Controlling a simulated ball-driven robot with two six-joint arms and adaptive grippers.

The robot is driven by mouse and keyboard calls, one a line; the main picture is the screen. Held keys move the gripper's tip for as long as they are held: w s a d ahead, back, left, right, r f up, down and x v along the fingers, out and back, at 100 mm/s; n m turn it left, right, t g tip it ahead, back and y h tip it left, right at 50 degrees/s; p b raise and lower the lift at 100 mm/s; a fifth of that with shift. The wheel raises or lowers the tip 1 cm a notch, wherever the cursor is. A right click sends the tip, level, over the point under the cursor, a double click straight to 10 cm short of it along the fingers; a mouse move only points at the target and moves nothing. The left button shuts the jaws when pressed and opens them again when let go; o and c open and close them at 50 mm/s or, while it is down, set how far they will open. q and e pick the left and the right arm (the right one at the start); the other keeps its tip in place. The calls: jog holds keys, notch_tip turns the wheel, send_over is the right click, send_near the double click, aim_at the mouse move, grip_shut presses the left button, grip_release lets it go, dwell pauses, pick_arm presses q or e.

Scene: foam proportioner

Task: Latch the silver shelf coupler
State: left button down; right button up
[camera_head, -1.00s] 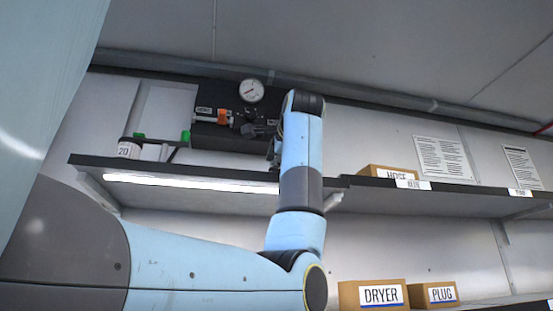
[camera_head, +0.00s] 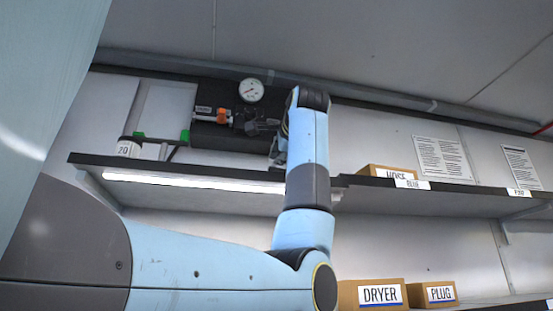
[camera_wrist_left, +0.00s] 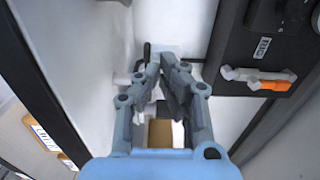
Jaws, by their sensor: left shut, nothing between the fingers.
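A silver fitting with an orange sleeve (camera_head: 222,116) sits on the black panel above the shelf in the head view. A pale fitting with an orange part (camera_wrist_left: 258,78) shows on the black panel at the right of the left wrist view. I cannot tell for sure whether this is the silver coupler, or its latch state. My left gripper (camera_head: 268,126) is right of the orange fitting in the head view, partly hidden by its own wrist. In the wrist view my left gripper (camera_wrist_left: 160,66) is shut and empty, its tips apart from the orange fitting. My right gripper is out of view.
The black shelf edge (camera_head: 230,174) runs below the panel. A round gauge (camera_head: 251,90) stands above the fitting. A jar marked 20 (camera_head: 129,147) and green-ended brackets (camera_head: 185,136) are at left. Boxes marked DRYER (camera_head: 374,294) and PLUG (camera_head: 435,294) are on the lower shelf.

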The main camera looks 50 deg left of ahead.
pick_arm(q)
jog(key=v, duration=0.3)
jog(key=shift+w+d+b, duration=0.15)
jog(key=shift+d+b, duration=0.25)
jog(key=s+d+b, duration=0.1)
jog(key=s+d, duration=0.1)
jog(key=s, duration=0.6)
jog(key=shift+b, duration=0.4)
jog(key=shift+d, duration=0.1)
